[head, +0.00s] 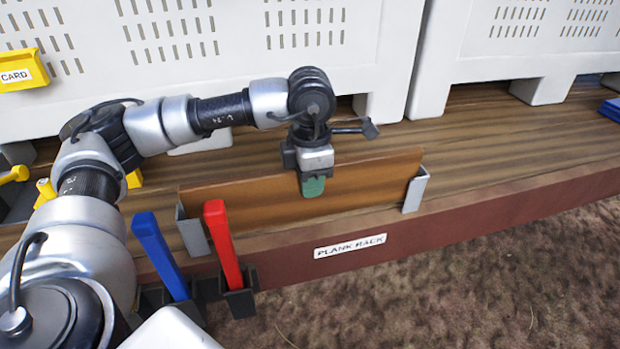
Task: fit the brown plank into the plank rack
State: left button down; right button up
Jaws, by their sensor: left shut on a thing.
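The brown plank (250,200) stands on its long edge on the wooden deck, near the front edge. The plank rack shows as two grey metal brackets, a left one (194,233) and a right one (416,189). The plank spans between them, with its ends at the brackets. I cannot tell whether its lower edge is fully seated. My left gripper (313,186) points down from above and is shut on the plank's upper edge near its middle; a green fingertip pad shows on the front face. My right gripper is not in view.
A "PLANK RACK" label (349,246) is on the deck's front face. A blue handle (160,255) and a red handle (223,243) stand in dark holders at the front left. White slotted crates (220,60) stand behind.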

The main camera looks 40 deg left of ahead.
pick_arm(q)
jog(key=shift+f+b, duration=1)
jog(key=shift+f, duration=0.25)
jog(key=c, duration=0.9)
grip_release()
notch_tip(320, 180, up, 11)
jog(key=shift+f+b, duration=0.1)
jog(key=shift+b, duration=0.6)
